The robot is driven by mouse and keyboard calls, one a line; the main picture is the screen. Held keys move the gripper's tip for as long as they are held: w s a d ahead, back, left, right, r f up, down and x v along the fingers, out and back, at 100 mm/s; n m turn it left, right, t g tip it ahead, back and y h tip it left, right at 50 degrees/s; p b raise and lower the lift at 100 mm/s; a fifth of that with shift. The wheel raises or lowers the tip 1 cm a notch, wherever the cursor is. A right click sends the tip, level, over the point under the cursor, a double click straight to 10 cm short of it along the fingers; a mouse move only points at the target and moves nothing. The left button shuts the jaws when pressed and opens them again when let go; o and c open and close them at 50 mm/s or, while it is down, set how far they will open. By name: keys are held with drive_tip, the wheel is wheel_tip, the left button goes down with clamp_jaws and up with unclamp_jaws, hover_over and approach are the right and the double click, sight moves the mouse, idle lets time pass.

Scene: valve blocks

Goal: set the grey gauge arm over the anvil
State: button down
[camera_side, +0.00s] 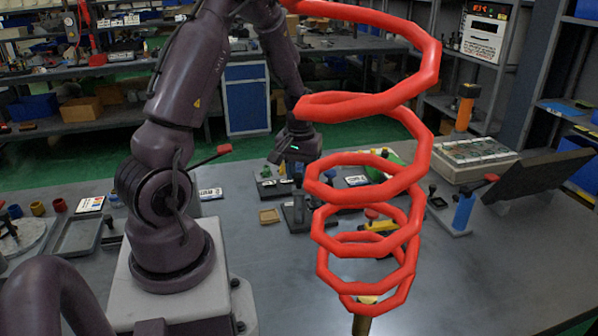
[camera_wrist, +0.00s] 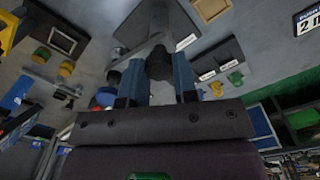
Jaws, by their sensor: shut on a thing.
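In the wrist view my gripper (camera_wrist: 158,76) has its two blue fingers closed around a dark round part. A grey arm (camera_wrist: 140,48) joins this part and slants to the left between the fingers; it looks like the gauge arm. A grey upright or bar (camera_wrist: 158,18) rises behind it on a dark base. In the side view my gripper (camera_side: 288,168) is low over the middle of the table, and its fingertips are hard to make out. A dark grey block (camera_side: 297,214) stands just below it. I cannot tell which part is the anvil.
A red coiled hose (camera_side: 420,150) hangs in front and hides part of the work. A blue clamp stand (camera_side: 463,211), a tilted dark panel (camera_side: 535,178) and a tray box (camera_side: 468,155) stand at the right.

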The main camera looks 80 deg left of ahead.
drive_tip(key=n, duration=0.5)
drive_tip(key=shift+n, duration=2.4)
drive_tip(key=c, duration=0.9)
unclamp_jaws()
wheel_tip(320, 180, up, 13)
